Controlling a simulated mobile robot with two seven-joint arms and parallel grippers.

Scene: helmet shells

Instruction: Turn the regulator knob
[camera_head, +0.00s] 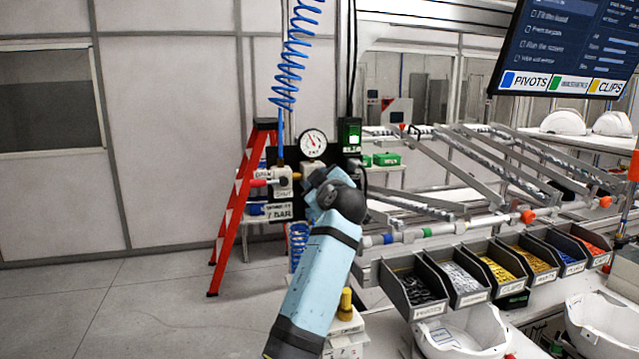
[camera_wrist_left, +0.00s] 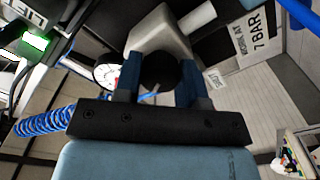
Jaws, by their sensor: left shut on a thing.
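The regulator unit hangs on a dark panel, with a round white pressure gauge (camera_head: 313,143) on top. My left gripper (camera_head: 314,180) reaches it from below, just under the gauge, and hides the knob in the head view. In the left wrist view the dark round regulator knob (camera_wrist_left: 160,73) sits between the two blue fingers of my left gripper (camera_wrist_left: 160,80), which is shut on it. The gauge also shows there (camera_wrist_left: 106,75), partly hidden behind a finger. A "7 BAR" sign (camera_head: 279,212) is below left of the gripper. My right gripper is out of view.
A red valve handle (camera_head: 258,183) is left of the regulator, with a red ladder (camera_head: 228,220) behind. A blue coiled hose (camera_head: 296,50) hangs above. A green-lit box (camera_head: 350,133) is to the right. Labelled parts bins (camera_head: 455,302) stand right of my arm.

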